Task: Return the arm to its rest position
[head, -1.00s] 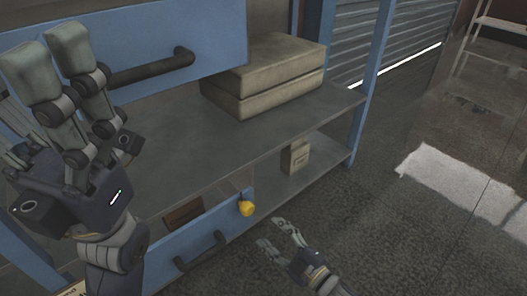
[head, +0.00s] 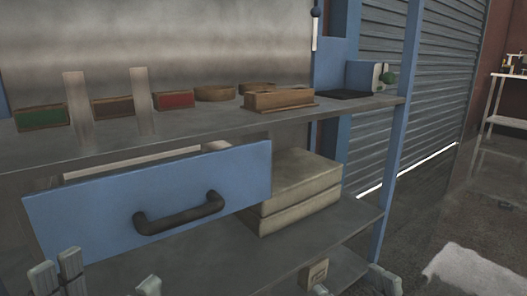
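Only the fingertips of my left gripper (head: 107,279) show at the bottom left of the head view. They stand apart with nothing between them, in front of the unit and below the blue drawer (head: 90,212). The fingertips of my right gripper (head: 352,285) show at the bottom edge, right of centre. They are also apart, and I see nothing held. The rest of both hands and both arms is below the picture. The blue drawer is pulled out, with a dark handle (head: 180,213) on its front.
Stacked beige boxes (head: 300,190) lie on the shelf below. A small box (head: 315,272) sits lower.

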